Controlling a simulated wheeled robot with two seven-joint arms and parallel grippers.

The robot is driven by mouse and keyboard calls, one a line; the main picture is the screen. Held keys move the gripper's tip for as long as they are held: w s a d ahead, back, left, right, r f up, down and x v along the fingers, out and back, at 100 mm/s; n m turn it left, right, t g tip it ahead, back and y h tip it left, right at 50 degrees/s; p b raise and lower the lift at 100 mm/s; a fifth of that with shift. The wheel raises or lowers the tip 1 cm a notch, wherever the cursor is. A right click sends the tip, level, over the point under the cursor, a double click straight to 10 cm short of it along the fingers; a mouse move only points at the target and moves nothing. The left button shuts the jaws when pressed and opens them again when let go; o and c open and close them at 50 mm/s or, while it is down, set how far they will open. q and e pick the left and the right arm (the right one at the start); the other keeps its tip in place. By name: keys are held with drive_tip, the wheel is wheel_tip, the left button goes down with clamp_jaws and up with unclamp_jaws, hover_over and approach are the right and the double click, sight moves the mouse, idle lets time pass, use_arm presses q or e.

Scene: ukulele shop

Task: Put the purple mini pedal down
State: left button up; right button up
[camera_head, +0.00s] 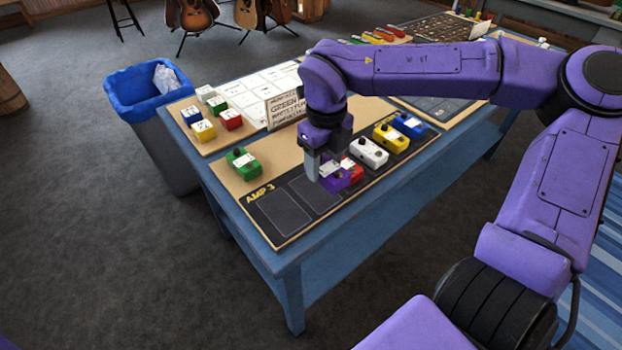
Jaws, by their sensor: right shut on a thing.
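The purple mini pedal (333,183) is at the black strip marked AMP 3 (258,193) along the board's front edge. My right gripper (325,170) points down and is shut on the purple pedal, partly hiding it. The pedal is over or on the strip beside the red pedal (354,172); I cannot tell whether it touches the board. Two empty outlined slots (284,213) lie to its left. My left gripper is not in view.
White (369,153), yellow (391,137) and blue (410,125) pedals stand to the right on the strip. A green pedal (243,162) stands at the board's left. A small sign (286,108) stands behind. A blue-lined bin (150,100) is left of the table.

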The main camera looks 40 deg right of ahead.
sight(312, 189)
drive_tip(key=w+f, duration=0.3)
drive_tip(key=f, duration=0.1)
drive_tip(key=shift+a, duration=0.25)
wheel_tip(312, 189, down, 2)
drive_tip(key=shift+w+a+f, duration=0.1)
drive_tip(key=shift+f, duration=0.45)
drive_tip(key=shift+f, duration=0.15)
drive_tip(key=o, duration=1.1)
wheel_tip(312, 189, up, 12)
drive_tip(key=shift+r, duration=0.25)
